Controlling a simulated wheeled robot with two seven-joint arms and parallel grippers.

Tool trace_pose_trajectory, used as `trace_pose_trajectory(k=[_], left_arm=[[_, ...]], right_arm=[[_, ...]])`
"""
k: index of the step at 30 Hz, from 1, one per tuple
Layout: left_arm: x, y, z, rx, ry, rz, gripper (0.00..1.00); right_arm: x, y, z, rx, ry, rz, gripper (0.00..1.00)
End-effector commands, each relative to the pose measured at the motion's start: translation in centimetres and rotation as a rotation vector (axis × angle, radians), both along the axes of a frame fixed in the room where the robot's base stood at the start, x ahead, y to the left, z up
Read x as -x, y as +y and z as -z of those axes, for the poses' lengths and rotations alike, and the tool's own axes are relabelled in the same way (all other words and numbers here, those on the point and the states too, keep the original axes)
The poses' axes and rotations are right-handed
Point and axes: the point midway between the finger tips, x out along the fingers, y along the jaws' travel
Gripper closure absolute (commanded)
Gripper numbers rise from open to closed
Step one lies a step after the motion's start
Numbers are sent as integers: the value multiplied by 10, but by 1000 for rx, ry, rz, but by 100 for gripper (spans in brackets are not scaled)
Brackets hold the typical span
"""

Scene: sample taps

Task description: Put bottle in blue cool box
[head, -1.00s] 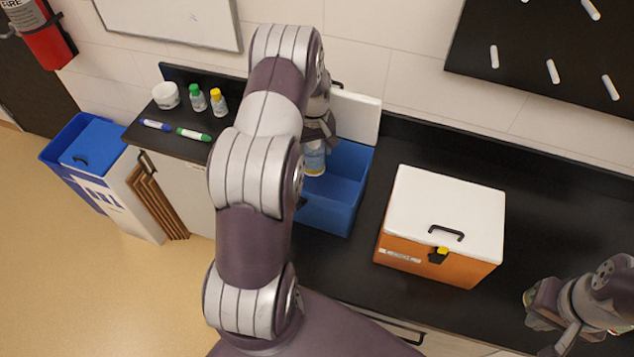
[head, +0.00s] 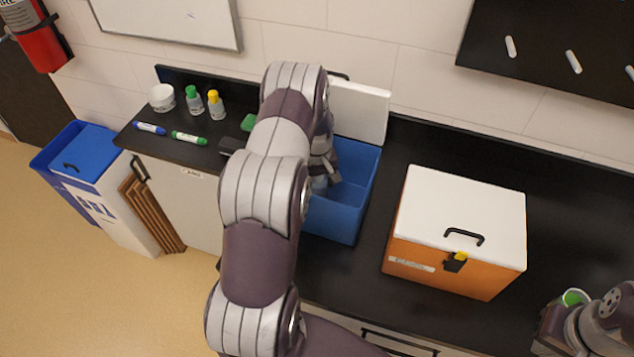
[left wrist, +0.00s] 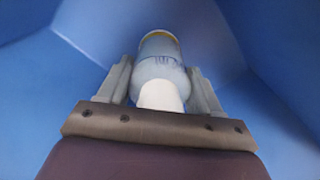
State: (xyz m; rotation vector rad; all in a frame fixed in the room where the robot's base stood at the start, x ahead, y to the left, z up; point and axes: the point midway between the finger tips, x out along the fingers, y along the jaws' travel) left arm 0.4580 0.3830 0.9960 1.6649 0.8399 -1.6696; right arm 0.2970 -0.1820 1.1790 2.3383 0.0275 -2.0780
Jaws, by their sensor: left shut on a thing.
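The blue cool box (head: 340,218) stands open on the black counter, with its white lid (head: 358,110) raised at the back. My left gripper (head: 326,168) reaches down into it and is partly hidden by my left arm. In the left wrist view my left gripper (left wrist: 160,84) is shut on the bottle (left wrist: 160,70), with a finger on each side and blue walls all around. Only a small part of the bottle (head: 319,186) shows in the head view. Whether it touches the box floor is unclear. My right gripper (head: 556,325) is at the lower right; its fingers are unclear.
An orange cool box (head: 455,270) with a closed white lid stands right of the blue one. A green-topped item (head: 575,297) is beside my right gripper. A white jar (head: 162,97), small bottles (head: 215,104) and markers (head: 188,138) stand or lie left. Counter between the boxes is clear.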

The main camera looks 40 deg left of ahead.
Motion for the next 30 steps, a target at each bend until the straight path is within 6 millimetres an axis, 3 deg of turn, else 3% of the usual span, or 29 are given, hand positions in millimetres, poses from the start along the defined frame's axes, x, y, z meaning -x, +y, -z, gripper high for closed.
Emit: trace_pose_trajectory(k=[2,3,4,12,17,30], left_arm=[[0,0,4,0,0,0,81],[0,0,3,0,0,0,23],[0,0,3,0,0,0,13],[0,0,2,0,0,0,12],[-1,0,-9,-2,-4,0,12],[-1,0,-107,-1,-2,0,12]], right_arm=[[0,0,4,0,0,0,100],[0,0,2,0,0,0,100],[0,0,2,0,0,0,100],[0,0,2,0,0,0,100],[0,0,6,0,0,0,100],[0,0,39,0,1,0,100]])
